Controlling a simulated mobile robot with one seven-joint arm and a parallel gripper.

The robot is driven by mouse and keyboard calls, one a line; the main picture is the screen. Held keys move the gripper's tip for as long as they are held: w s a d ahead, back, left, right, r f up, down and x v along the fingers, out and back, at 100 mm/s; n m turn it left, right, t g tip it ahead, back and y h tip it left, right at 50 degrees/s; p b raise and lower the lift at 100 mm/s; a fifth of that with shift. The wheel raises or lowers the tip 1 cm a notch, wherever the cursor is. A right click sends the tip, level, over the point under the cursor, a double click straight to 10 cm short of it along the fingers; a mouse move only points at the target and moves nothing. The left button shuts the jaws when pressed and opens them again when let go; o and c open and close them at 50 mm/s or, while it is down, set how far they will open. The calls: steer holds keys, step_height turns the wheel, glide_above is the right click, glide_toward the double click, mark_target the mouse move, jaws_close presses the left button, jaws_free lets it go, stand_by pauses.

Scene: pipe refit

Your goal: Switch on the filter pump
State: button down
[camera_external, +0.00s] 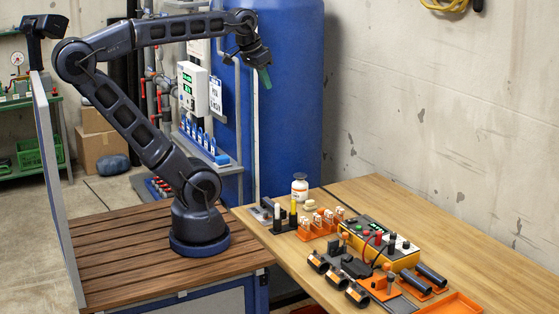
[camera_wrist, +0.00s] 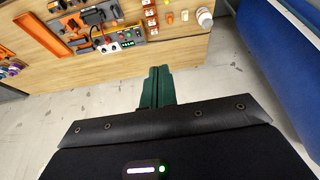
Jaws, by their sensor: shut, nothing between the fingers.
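My gripper (camera_external: 264,78) is raised well above the table beside the blue tank, its green fingers pointing down. In the wrist view the fingers (camera_wrist: 159,72) are together with nothing between them. A yellow-orange box (camera_external: 381,240) with a dark panel, a small display, red and green buttons and knobs stands on the table, far below and right of my gripper. Its buttoned panel also shows in the wrist view (camera_wrist: 118,41). I cannot tell whether this box is the filter pump, nor whether it is switched on.
Orange racks (camera_external: 318,225) with small parts, a white bottle (camera_external: 300,187) and black fittings (camera_external: 335,275) crowd the table (camera_external: 450,225). The blue tank (camera_external: 290,90) stands behind. A white wall controller (camera_external: 192,88) with green displays hangs left of it. The table's far right is clear.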

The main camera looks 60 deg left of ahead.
steer(key=w+a+r+n+h, duration=0.2)
steer(key=w+a+r+n, duration=0.15)
steer(key=w+a, duration=0.6)
steer(key=w+a+r+n+h, duration=0.2)
steer(key=w+a+r+n, duration=0.15)
steer(key=w+a, duration=0.6)
steer(key=s+a+f+n+t, duration=0.15)
steer(key=a+n+t, duration=0.4)
steer(key=a, duration=2.75)
steer(key=s+a+f+n+t+y, duration=0.2)
steer(key=s+a+f+n+t, duration=0.1)
steer(key=s+a, duration=1.25)
steer(key=s+a+f+n+t+y, duration=0.2)
steer(key=s+a+f+t, duration=0.15)
steer(key=s+a, duration=1.15)
step_height(320, 180, down, 29)
steer(key=w+a, duration=0.1)
steer(key=shift+a, duration=0.25)
